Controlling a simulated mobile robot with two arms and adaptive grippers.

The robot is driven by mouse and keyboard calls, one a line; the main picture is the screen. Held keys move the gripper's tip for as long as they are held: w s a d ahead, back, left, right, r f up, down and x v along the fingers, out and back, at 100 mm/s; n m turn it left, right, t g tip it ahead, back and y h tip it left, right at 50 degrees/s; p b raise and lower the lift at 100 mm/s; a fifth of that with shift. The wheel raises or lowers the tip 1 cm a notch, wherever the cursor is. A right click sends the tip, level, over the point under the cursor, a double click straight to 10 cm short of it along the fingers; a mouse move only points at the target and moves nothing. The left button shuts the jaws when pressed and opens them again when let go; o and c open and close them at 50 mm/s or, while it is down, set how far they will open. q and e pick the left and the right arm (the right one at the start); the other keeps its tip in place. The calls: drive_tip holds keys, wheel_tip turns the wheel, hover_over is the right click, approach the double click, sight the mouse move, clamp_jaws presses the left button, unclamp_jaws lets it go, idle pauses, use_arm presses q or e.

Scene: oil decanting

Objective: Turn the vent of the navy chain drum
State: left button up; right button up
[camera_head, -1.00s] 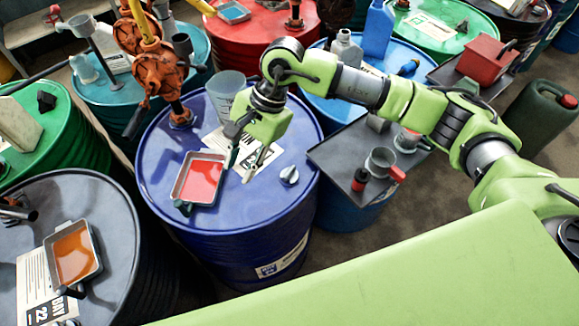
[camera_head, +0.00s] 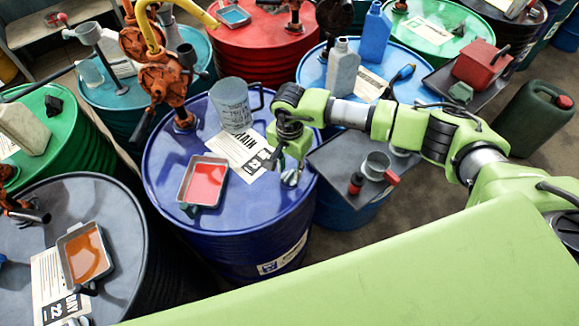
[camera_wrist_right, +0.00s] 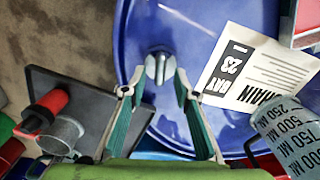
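The navy drum (camera_head: 215,220) stands upright in the middle of the head view. Its vent, a small silver wing-shaped fitting (camera_head: 291,179), is on the lid near the right rim. In the wrist view the vent (camera_wrist_right: 160,68) has its wing pointing roughly along the picture's vertical. My right gripper (camera_head: 289,165) is above the vent and partly covers it in the head view. In the wrist view the right gripper (camera_wrist_right: 158,84) is open, one finger on each side of the vent's line. I cannot tell whether the fingers touch it. My left gripper is not in view.

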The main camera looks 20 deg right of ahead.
drive_tip(key=shift+f, duration=1)
drive_tip(key=shift+c, duration=0.4)
clamp_jaws()
